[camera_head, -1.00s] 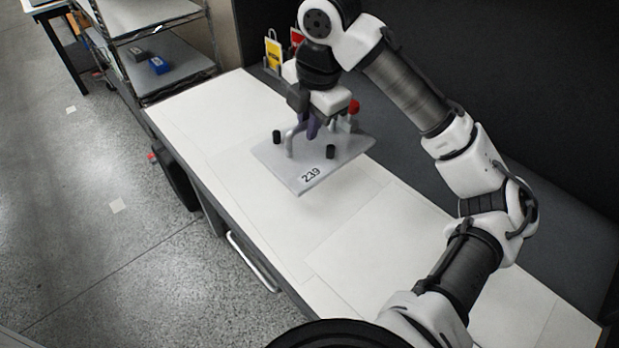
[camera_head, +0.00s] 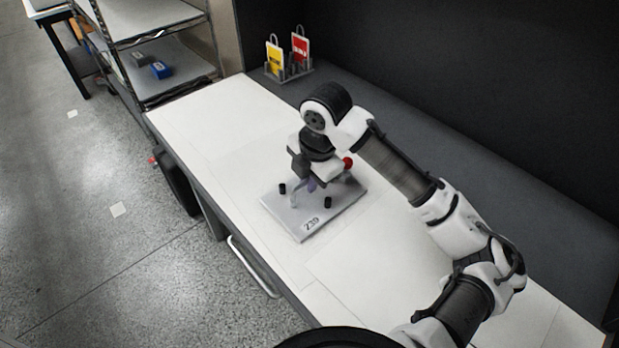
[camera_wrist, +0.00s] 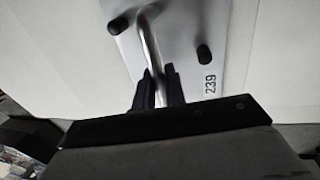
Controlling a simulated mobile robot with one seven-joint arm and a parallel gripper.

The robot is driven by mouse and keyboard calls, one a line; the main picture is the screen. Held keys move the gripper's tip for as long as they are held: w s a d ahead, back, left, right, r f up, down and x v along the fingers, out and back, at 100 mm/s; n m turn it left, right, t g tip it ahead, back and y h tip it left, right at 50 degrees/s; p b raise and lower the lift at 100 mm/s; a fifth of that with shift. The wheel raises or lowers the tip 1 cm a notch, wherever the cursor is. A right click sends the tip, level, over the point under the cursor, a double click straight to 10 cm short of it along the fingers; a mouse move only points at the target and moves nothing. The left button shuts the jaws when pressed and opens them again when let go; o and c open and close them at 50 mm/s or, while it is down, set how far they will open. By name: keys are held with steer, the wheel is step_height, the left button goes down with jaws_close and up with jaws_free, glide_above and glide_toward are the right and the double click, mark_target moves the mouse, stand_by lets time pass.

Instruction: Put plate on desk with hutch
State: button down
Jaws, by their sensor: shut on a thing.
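The plate (camera_head: 330,222) is a flat grey slab labelled 239, with black knobs, a metal handle and a red knob. It is low over or resting on the white top of the desk (camera_head: 215,118); I cannot tell whether it touches. My gripper (camera_head: 312,186) is above the plate and shut on its handle. In the wrist view the plate (camera_wrist: 185,60) shows its label and two black knobs, and my gripper (camera_wrist: 159,85) has its dark fingers on both sides of the handle bar. My gripper hides part of the handle.
A small rack with yellow and red tags (camera_head: 288,62) stands at the far end of the desk. A wire shelf (camera_head: 165,60) with small blue and grey items is at the upper left. A dark panel rises behind the desk. The white top is clear around the plate.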

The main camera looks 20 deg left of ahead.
mark_target(316, 201)
steer(key=c, duration=1.5)
jaws_free()
steer(key=shift+o, duration=0.2)
step_height(316, 201, up, 12)
steer(key=s+d, duration=0.1)
steer(key=d, duration=0.1)
steer(key=shift+s, duration=0.15)
steer(key=shift+f, duration=0.1)
